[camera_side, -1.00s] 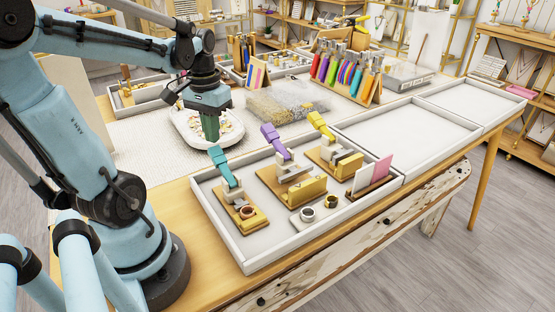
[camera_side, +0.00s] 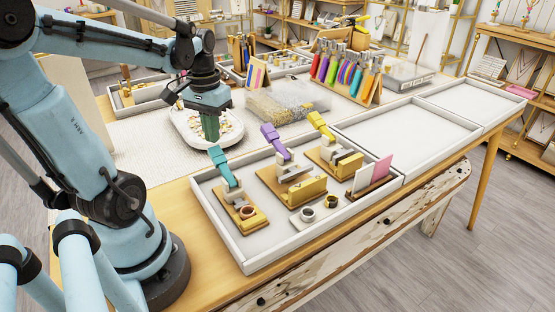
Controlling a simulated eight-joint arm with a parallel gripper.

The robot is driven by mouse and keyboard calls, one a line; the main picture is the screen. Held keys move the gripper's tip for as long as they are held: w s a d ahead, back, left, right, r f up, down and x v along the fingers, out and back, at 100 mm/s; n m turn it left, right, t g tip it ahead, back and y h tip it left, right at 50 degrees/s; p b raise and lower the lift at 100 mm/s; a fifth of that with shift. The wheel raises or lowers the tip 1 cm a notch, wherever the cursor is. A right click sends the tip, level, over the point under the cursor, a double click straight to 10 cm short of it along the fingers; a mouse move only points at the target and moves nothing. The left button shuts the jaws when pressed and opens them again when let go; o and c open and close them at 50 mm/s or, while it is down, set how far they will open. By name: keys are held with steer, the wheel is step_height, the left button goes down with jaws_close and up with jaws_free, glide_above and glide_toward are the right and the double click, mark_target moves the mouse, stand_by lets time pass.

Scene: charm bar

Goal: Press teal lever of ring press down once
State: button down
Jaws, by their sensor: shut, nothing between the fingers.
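The teal lever (camera_side: 222,166) stands raised and tilted on the leftmost small press (camera_side: 238,210), which has a wooden base and a copper-coloured ring at its front. This press sits in the left part of a white tray (camera_side: 241,255). My gripper (camera_side: 211,138) is shut and empty, pointing down. In the picture it shows above the teal lever, over or near a white dish; its fingers are apart from the lever. The exact gap in depth is hard to tell.
Presses with a purple lever (camera_side: 276,141) and a yellow lever (camera_side: 321,125) stand to the right in the same tray. Small cups (camera_side: 308,214) and upright cards (camera_side: 381,170) are at its front right. The white dish (camera_side: 232,137) holds small charms. Empty trays (camera_side: 410,133) lie further right.

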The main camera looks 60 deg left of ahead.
mark_target(214, 147)
stand_by(0.4)
steer(key=shift+f, duration=1.25)
steer(key=shift+a+f, duration=0.15)
steer(key=shift+f, duration=0.8)
steer(key=shift+d+r, duration=0.15)
steer(key=shift+r, duration=1.25)
steer(key=shift+d+r, duration=0.15)
steer(key=shift+r, duration=1.25)
steer(key=shift+r, duration=2.5)
steer(key=shift+r, duration=0.1)
